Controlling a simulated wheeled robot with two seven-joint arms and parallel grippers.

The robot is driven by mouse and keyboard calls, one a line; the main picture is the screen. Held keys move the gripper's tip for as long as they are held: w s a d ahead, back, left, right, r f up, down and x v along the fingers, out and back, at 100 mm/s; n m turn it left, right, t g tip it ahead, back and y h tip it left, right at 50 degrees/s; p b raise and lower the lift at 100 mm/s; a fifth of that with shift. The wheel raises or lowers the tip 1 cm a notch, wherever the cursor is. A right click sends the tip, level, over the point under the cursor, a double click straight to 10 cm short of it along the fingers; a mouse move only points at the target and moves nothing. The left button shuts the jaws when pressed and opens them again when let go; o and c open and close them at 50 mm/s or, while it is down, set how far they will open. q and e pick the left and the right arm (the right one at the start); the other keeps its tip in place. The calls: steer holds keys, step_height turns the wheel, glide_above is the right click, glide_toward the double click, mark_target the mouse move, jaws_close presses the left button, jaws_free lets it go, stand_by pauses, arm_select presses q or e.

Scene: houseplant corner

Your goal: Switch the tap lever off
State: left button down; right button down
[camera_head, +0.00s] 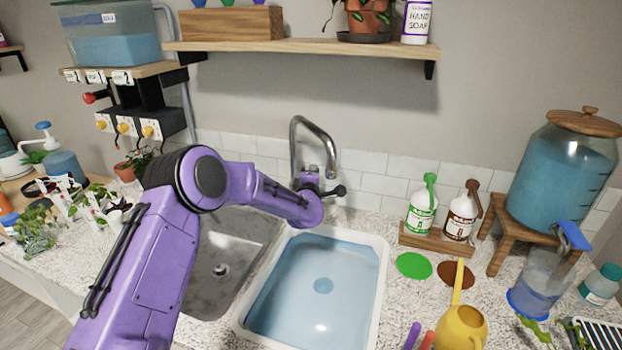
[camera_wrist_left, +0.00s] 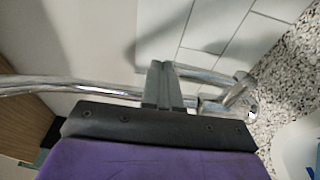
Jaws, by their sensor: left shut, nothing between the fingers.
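The chrome tap (camera_head: 300,130) stands behind the sink, its curved spout reaching over to the right. In the left wrist view its long pipe (camera_wrist_left: 55,84) runs behind the fingers to a metal joint (camera_wrist_left: 238,96). A short chrome bar (camera_wrist_left: 205,75) beside the fingers may be the lever; I cannot tell its position. My left gripper (camera_head: 309,178) is at the tap's lower part, its fingers (camera_wrist_left: 163,66) shut and empty. They overlap the chrome in view; contact is unclear. My arm hides the tap's base. My right gripper is out of view.
A white tub (camera_head: 377,280) of blue water sits in the sink, right of a bare steel basin (camera_head: 205,290). Right of it stand two pump bottles (camera_head: 421,212) on a wooden stand, a yellow watering can (camera_head: 462,330) and a large water jar (camera_head: 560,175). A shelf (camera_head: 330,46) hangs above.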

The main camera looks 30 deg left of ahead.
arm_select(q)
steer(key=shift+w+a+r, duration=0.1)
steer(key=shift+w+r, duration=0.1)
steer(key=shift+r, duration=0.2)
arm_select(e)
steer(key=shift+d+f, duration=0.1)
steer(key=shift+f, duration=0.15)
arm_select(q)
steer(key=shift+r, duration=0.2)
